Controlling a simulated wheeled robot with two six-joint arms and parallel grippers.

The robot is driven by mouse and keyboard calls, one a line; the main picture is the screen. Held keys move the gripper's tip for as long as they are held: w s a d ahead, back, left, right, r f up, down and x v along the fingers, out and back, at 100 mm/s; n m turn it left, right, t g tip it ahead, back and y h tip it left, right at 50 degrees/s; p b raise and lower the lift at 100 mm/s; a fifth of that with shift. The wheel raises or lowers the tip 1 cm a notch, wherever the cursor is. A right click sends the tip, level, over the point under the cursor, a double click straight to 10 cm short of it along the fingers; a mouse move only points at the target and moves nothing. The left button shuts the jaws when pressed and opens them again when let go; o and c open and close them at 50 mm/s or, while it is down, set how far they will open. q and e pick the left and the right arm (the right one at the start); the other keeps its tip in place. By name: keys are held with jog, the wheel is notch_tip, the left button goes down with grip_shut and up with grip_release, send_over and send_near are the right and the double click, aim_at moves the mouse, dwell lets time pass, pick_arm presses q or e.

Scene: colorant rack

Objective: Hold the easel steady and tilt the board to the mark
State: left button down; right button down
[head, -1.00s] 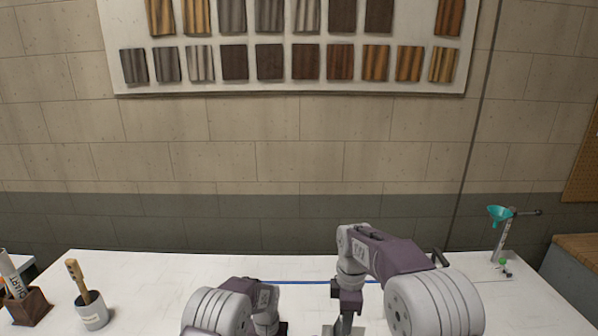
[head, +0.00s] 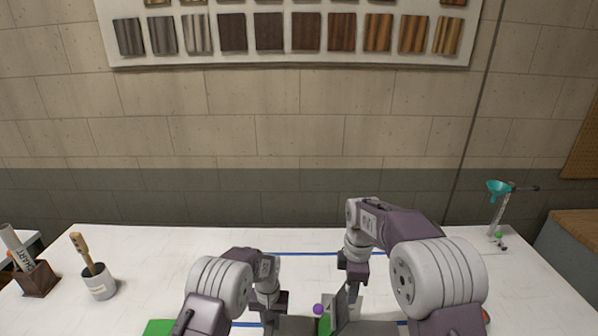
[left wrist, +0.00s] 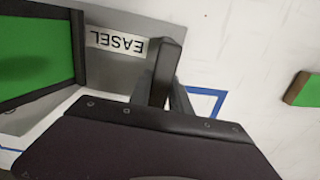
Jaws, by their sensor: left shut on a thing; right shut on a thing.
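The easel (head: 296,325) shows as a grey part at the bottom edge of the head view. In the left wrist view its grey plate carries an upside-down "EASEL" label (left wrist: 115,43). The board (left wrist: 30,62) has a green face and a dark frame; only a narrow part of its green face (head: 325,326) shows in the head view, leaning. My left gripper (head: 273,308) is shut on the easel, its grip partly hidden by my arm. My right gripper (head: 350,288) is shut at the board's dark upper edge; the exact contact is unclear. I cannot make out the mark.
A purple ball (head: 318,309) shows beside the board. A green block (head: 158,328) lies at the lower left. A brush pot (head: 99,283) and a marker box (head: 37,280) stand at left, a teal funnel stand (head: 498,190) at right. Blue lines mark the white table (head: 180,260).

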pick_arm(q)
jog(key=shift+a, duration=0.1)
pick_arm(e)
jog(key=shift+s+d, duration=0.1)
jog(key=shift+d, duration=0.1)
jog(key=shift+s+d+f, duration=0.1)
jog(key=shift+d+f, duration=0.1)
jog(key=shift+d, duration=0.25)
jog(key=shift+d+f, duration=0.15)
jog(key=shift+d, duration=0.45)
jog(key=shift+d+f, duration=0.4)
jog(key=shift+d, duration=0.5)
jog(key=shift+s+d+f, duration=0.1)
jog(key=shift+d+f, duration=0.15)
jog(key=shift+d, duration=0.25)
jog(key=c, duration=1)
grip_release()
jog(key=shift+a+r, duration=0.1)
